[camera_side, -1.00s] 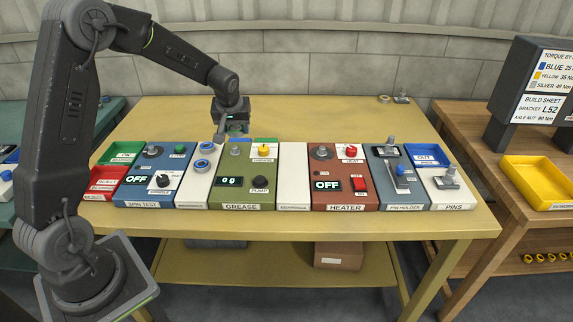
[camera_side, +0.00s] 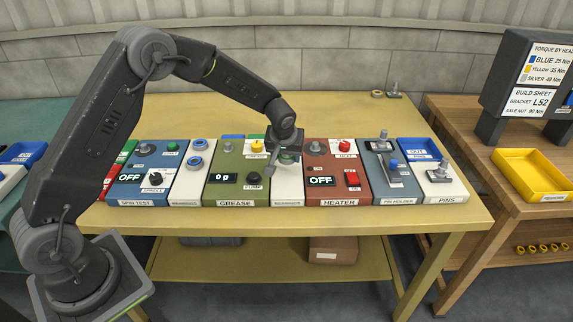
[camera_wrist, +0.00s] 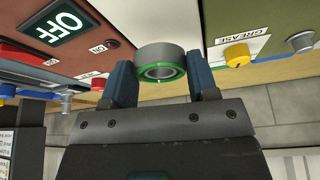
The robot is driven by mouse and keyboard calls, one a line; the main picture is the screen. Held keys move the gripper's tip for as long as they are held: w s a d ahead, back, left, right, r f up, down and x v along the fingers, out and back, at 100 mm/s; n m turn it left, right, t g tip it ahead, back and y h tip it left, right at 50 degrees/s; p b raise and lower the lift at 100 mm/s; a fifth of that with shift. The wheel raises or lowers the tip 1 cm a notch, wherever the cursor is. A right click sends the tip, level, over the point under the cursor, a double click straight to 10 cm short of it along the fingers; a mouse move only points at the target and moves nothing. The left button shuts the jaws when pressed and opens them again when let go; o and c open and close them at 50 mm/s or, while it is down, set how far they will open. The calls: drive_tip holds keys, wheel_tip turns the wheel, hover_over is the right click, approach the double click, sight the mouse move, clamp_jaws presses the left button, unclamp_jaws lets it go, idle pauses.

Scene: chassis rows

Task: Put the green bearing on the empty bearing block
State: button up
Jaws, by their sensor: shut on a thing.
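The green bearing (camera_wrist: 161,66), a grey ring with a green rim, is held between the two fingers of my gripper in the wrist view. In the side view my gripper (camera_side: 288,156) hangs over the middle white panel (camera_side: 288,186), between the grease and heater panels, apparently above its surface. A little green shows at the fingertips there. I see no bearing on the bare front part of this panel; my gripper hides its back part. Another white panel (camera_side: 186,182), left of the grease panel, carries two blue-ringed bearings (camera_side: 197,153). I cannot make out a separate empty bearing block.
The green grease panel (camera_side: 226,194) with a yellow knob stands left of my gripper, and the red heater panel (camera_side: 322,195) with raised knobs stands right. Pin holder (camera_side: 395,194) and pins panel (camera_side: 450,192) are farther right. The yellow table behind the panels is mostly clear.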

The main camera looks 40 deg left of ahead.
sight(287, 173)
drive_tip(key=shift+f, duration=1.9)
drive_tip(key=shift+f, duration=0.15)
